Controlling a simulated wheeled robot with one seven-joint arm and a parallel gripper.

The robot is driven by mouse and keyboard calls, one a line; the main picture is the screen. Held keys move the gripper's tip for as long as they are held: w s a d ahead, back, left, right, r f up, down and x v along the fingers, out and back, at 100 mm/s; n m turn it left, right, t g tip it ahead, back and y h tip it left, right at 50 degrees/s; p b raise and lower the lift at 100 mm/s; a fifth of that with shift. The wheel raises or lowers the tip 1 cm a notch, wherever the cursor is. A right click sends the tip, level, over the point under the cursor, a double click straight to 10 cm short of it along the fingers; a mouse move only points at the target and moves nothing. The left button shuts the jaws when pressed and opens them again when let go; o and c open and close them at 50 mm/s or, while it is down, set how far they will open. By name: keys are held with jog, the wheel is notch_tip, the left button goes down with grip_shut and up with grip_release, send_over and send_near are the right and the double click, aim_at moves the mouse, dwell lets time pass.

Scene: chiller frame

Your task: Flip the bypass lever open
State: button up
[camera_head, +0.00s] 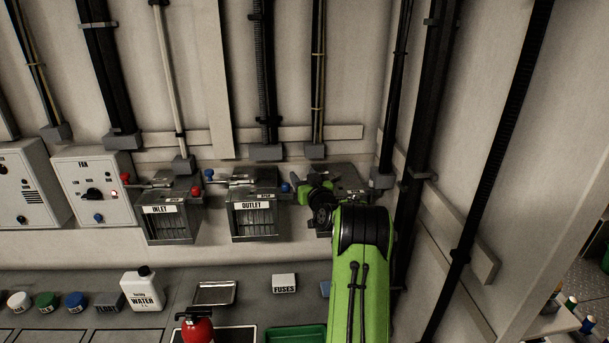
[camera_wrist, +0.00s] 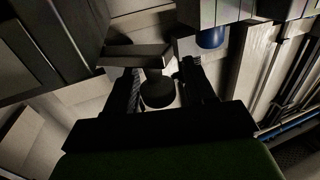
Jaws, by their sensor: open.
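My gripper (camera_head: 318,183) is at the third, rightmost wall box (camera_head: 350,186), and my green arm hides most of that box and any label on it. In the wrist view, my gripper's (camera_wrist: 160,78) two dark fingers are apart. A dark round knob (camera_wrist: 158,92) on a flat grey lever bar (camera_wrist: 137,56) shows between them. I cannot tell whether either finger touches the knob. No bypass label is readable, so I cannot confirm which lever this is.
The INLET box (camera_head: 173,224) and OUTLET box (camera_head: 256,222) stand to the left, with levers on top. A blue knob (camera_wrist: 212,38) is close to the right finger in the wrist view. Vertical pipes (camera_head: 412,130) stand right of my arm. A bench with a water bottle (camera_head: 142,291) lies below.

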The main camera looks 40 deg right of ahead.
grip_shut()
jog(key=shift+s+b, duration=0.15)
jog(key=shift+b, duration=0.25)
